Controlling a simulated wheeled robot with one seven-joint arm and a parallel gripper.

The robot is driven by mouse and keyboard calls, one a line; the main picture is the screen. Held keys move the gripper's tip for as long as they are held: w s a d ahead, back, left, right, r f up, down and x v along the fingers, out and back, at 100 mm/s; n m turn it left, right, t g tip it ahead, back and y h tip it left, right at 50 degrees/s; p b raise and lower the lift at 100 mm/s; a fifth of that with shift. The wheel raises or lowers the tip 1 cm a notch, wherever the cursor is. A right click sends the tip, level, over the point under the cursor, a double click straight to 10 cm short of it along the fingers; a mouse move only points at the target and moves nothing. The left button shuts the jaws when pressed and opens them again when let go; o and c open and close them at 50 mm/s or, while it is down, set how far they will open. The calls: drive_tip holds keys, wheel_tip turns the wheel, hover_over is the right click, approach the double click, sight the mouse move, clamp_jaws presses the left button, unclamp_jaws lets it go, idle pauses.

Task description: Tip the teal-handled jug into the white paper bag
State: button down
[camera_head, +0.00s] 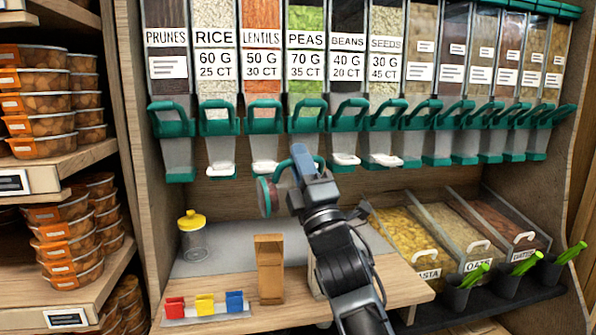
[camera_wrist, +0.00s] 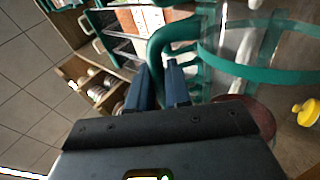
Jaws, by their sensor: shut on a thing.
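My gripper (camera_head: 299,158) is raised in front of the dispensers, above the wooden counter. It is shut on the handle of the teal-handled jug (camera_head: 264,197), which is clear with a teal rim. In the wrist view the teal handle (camera_wrist: 157,45) lies at the tips of my blue fingers (camera_wrist: 160,75), and the wide teal rim (camera_wrist: 250,73) is at the right. The jug looks tilted in the head view, its rim seen nearly edge-on. Something reddish-brown shows at it. A brown upright bag-like block (camera_head: 269,270) stands on the counter. I cannot make out a white paper bag; my arm covers part of the counter.
A yellow-lidded jar (camera_head: 193,240) stands at the left. Red, yellow and blue clips (camera_head: 205,304) lie at the front. Dispensers with teal levers (camera_head: 264,118) hang behind. Food bins (camera_head: 415,240) and scoops (camera_head: 510,273) are at the right, stacked tubs (camera_head: 42,95) at the left.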

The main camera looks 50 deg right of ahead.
drive_tip(key=shift+s+d+f+m+h+b, duration=0.2)
drive_tip(key=shift+m+h+b, duration=0.25)
drive_tip(key=shift+b, duration=0.3)
drive_tip(key=m+b, duration=0.1)
drive_tip(key=d+m+g+h+b, duration=0.1)
drive_tip(key=shift+s+r+m+h+b, duration=0.15)
drive_tip(key=shift+m+h+b, duration=0.1)
drive_tip(key=shift+b, duration=0.05)
drive_tip(key=shift+s+d+r+m+g+h+b, duration=0.15)
drive_tip(key=shift+d+m+g+h+b, duration=0.2)
drive_tip(key=shift+m+g+h+b, duration=0.25)
drive_tip(key=shift+s+d+r+m+g+h+b, duration=0.2)
drive_tip(key=shift+d+m+g+h+b, duration=0.2)
drive_tip(key=shift+m+b, duration=0.4)
drive_tip(key=shift+s+d+r+m+g+h+b, duration=0.15)
drive_tip(key=shift+d+m+g+h+b, duration=0.2)
drive_tip(key=shift+m+h+b, duration=0.35)
drive_tip(key=shift+a, duration=0.1)
drive_tip(key=shift+w+a+y+p, duration=0.1)
drive_tip(key=shift+y+p, duration=0.2)
